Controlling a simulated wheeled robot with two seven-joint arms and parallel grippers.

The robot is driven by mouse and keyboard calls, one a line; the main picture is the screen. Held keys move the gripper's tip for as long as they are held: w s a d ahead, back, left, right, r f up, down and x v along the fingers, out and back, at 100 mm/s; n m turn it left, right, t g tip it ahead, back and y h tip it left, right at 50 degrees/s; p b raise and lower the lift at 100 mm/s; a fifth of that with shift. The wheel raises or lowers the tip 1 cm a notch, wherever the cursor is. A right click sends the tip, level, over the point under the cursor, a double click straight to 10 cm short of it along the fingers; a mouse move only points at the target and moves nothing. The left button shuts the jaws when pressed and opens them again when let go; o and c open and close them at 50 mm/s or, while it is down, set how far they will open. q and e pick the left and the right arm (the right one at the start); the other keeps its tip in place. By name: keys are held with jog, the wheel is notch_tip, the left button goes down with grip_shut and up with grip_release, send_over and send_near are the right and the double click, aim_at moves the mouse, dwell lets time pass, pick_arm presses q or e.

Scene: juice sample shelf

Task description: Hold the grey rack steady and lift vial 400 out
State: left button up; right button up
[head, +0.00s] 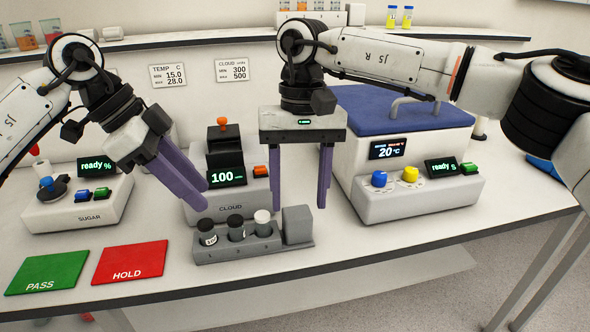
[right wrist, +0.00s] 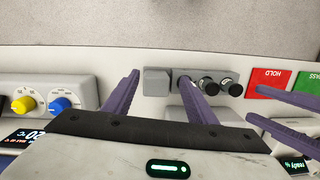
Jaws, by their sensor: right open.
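The grey rack (head: 216,256) stands near the table's front edge with three upright vials. Two have black caps: the left vial (head: 207,232) and the middle vial (head: 236,228). The right vial (head: 262,222) has a white cap. Their label numbers are too small to read. The rack (right wrist: 213,72) shows in the right wrist view, where a finger hides the white-capped vial. My left gripper (head: 204,197) is open and empty, just above the rack's left end. My right gripper (head: 300,206) is open and empty, its fingers either side of the rack's grey end block (head: 298,224) in the picture.
The cloud meter (head: 230,205) reading 100 stands behind the rack. A large white unit with a blue lid (head: 400,115) and knobs is at the right. A green PASS mat (head: 47,273) and a red HOLD mat (head: 130,262) lie left. Table right of the rack is clear.

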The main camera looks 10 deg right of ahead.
aim_at(297, 212)
jog(key=w+r, duration=0.1)
jog(key=w+r+n+t, duration=0.1)
jog(key=r, duration=0.1)
jog(key=shift+w+d+h, duration=0.1)
jog(key=shift+d+h, duration=0.05)
jog(key=shift+h, duration=0.15)
jog(key=shift+w, duration=0.15)
notch_tip(297, 212, down, 10)
jog(key=shift+r, duration=0.1)
jog(key=c, duration=1.1)
jog(key=shift+o, duration=0.2)
pick_arm(q)
jog(key=shift+c, duration=0.4)
